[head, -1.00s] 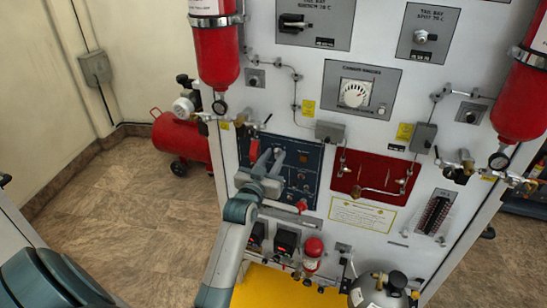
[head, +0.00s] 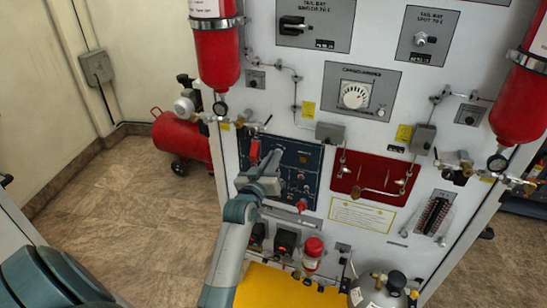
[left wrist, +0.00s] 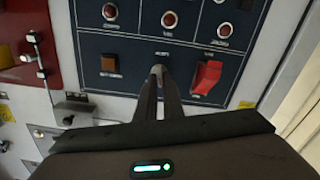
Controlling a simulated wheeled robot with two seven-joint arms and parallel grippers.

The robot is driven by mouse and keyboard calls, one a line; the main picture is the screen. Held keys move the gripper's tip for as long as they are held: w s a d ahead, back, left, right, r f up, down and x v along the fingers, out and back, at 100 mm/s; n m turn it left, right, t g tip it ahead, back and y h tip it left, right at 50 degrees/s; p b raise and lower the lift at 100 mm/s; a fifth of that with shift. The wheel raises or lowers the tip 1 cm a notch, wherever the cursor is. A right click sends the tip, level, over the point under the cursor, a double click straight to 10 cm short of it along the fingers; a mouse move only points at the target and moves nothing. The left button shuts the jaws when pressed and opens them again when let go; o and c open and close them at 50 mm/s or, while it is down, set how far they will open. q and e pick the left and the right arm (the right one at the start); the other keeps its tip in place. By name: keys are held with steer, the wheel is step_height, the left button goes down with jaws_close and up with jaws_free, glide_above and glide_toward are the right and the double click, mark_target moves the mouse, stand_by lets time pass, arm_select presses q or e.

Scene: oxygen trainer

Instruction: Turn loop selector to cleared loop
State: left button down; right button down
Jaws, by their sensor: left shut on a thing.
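The dark blue control panel (head: 312,180) is on the white board, left of centre. My left gripper (head: 273,158) reaches it from below, between a red guarded switch (head: 254,152) and a square amber button (head: 303,159). In the left wrist view my fingers (left wrist: 158,76) are closed around a small pale selector lever (left wrist: 157,69) on the panel. There the red guarded switch (left wrist: 207,77) lies to the right and the amber button (left wrist: 108,65) to the left. The fingers hide most of the selector, and its label is unreadable. My right gripper is not in view.
Several red-capped knobs sit on the blue panel, one low down (head: 301,205). A red panel with piping (head: 372,175) is to its right. Red cylinders (head: 214,55) and (head: 522,100) flank the board. A gauge (head: 355,95) is above.

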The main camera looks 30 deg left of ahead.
arm_select(q)
steer(key=n, duration=0.5)
steer(key=shift+a+n, duration=0.15)
steer(key=shift+n, duration=0.25)
steer(key=c, duration=1.9)
jaws_free()
steer(key=shift+f, duration=0.1)
steer(key=shift+s, duration=0.1)
steer(key=b+v, duration=0.6)
steer(key=v, duration=1.1)
